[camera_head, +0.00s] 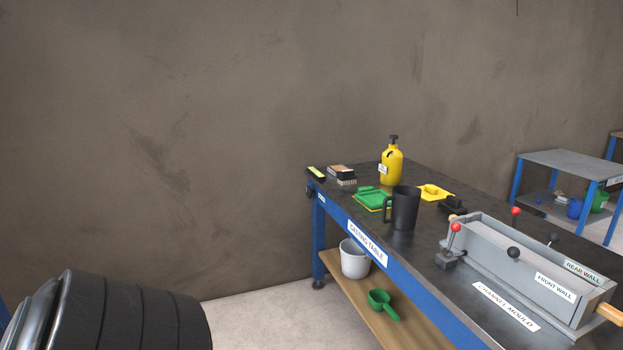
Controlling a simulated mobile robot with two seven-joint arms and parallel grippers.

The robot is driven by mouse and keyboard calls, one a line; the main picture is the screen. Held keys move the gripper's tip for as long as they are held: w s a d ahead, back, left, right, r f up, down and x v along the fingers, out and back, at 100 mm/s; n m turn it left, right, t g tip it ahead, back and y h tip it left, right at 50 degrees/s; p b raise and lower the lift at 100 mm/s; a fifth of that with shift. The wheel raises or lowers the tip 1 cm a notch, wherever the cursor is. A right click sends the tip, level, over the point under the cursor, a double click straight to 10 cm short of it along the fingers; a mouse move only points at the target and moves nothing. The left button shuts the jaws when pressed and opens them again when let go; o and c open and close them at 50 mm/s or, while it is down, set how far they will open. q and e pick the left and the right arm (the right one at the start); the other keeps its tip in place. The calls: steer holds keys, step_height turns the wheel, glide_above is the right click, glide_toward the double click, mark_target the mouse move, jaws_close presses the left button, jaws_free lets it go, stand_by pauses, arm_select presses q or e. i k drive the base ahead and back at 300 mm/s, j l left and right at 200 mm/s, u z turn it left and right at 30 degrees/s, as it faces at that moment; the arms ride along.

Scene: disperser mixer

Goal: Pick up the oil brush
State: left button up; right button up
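A brush-like block (343,173) with a tan top and pale bristles lies at the far left end of the casting table (364,241). It is small in view, and I cannot tell for sure that it is the oil brush. A yellow bottle (391,166) with a black cap stands to its right. Neither of my grippers shows in the head view.
A small black and yellow item (316,173), a green tool (373,198) and a black jug (404,209) share the table with the grey channel mould (525,280). Below are a white bucket (354,259) and a green scoop (383,304). Floor shows left of the table.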

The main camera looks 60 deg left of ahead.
mark_target(347, 177)
steer(key=u, duration=1.7)
steer(key=i+j+u, duration=0.35)
steer(key=i, duration=0.55)
steer(key=i+u, duration=0.4)
steer(key=i, duration=0.5)
steer(key=i+j+z, duration=0.15)
steer(key=i+z, duration=0.3)
steer(key=i+j+z, duration=0.4)
steer(key=i, duration=0.2)
steer(key=i+j+z, duration=0.1)
steer(key=z, duration=0.3)
steer(key=i+j+z, duration=0.2)
steer(key=z, duration=0.2)
steer(key=i+j+z, duration=0.15)
steer(key=z, duration=0.25)
